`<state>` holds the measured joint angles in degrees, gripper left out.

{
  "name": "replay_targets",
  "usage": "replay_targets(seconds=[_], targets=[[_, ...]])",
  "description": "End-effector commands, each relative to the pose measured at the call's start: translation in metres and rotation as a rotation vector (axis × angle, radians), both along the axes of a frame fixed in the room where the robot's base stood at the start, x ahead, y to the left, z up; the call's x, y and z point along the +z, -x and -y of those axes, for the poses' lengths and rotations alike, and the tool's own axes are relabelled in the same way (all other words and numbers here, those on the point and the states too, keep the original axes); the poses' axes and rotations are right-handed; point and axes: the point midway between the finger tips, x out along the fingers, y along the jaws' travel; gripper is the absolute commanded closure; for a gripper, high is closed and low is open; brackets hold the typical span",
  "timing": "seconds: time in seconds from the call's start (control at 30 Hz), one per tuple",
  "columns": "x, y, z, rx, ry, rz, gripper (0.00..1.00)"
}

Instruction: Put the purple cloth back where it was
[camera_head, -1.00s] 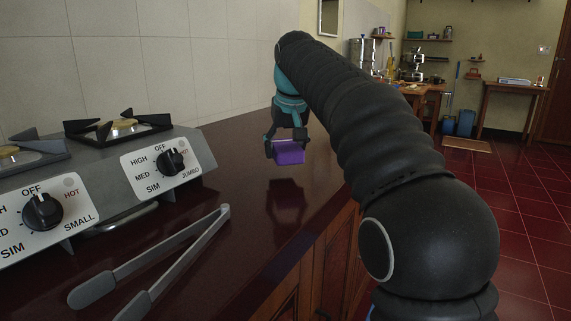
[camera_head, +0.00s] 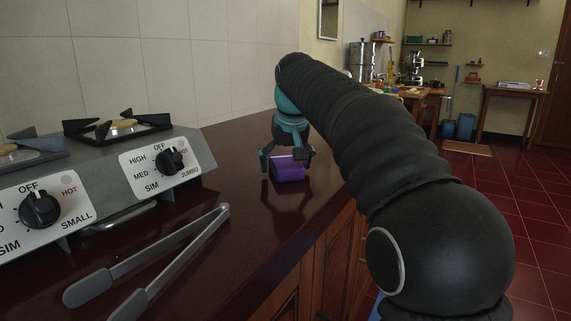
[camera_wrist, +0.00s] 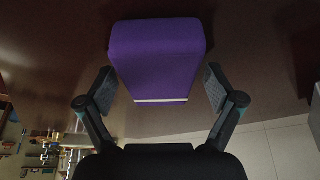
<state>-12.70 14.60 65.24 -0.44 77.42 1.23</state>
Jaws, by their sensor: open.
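The purple cloth (camera_head: 288,168) is a folded block with a pale edge. It appears to rest on the dark red countertop (camera_head: 240,215), to the right of the stove. It also shows in the wrist view (camera_wrist: 155,55), between and just beyond the fingertips. My gripper (camera_head: 286,160) is open above the cloth, one finger on each side. In the wrist view its fingers (camera_wrist: 160,92) are spread, with a gap on both sides of the cloth.
A stove (camera_head: 165,150) with knobs stands at the left. Grey tongs (camera_head: 160,255) lie on the counter in front. The counter's right edge runs close to the cloth. A tiled wall (camera_head: 180,60) rises behind.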

Motion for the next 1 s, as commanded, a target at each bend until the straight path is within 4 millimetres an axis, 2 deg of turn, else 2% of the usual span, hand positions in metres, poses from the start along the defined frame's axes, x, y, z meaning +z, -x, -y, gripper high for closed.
replay_targets(seconds=[0.27, 0.7, 0.8, 1.0], targets=[[0.009, 0.002, 0.000, 0.000, 0.000, 0.001, 0.08], [0.085, 0.032, 0.007, 0.000, -0.001, 0.003, 0.08], [0.098, 0.038, 0.008, 0.000, 0.000, 0.002, 0.08], [0.112, 0.044, 0.009, 0.000, 0.000, 0.000, 0.08]])
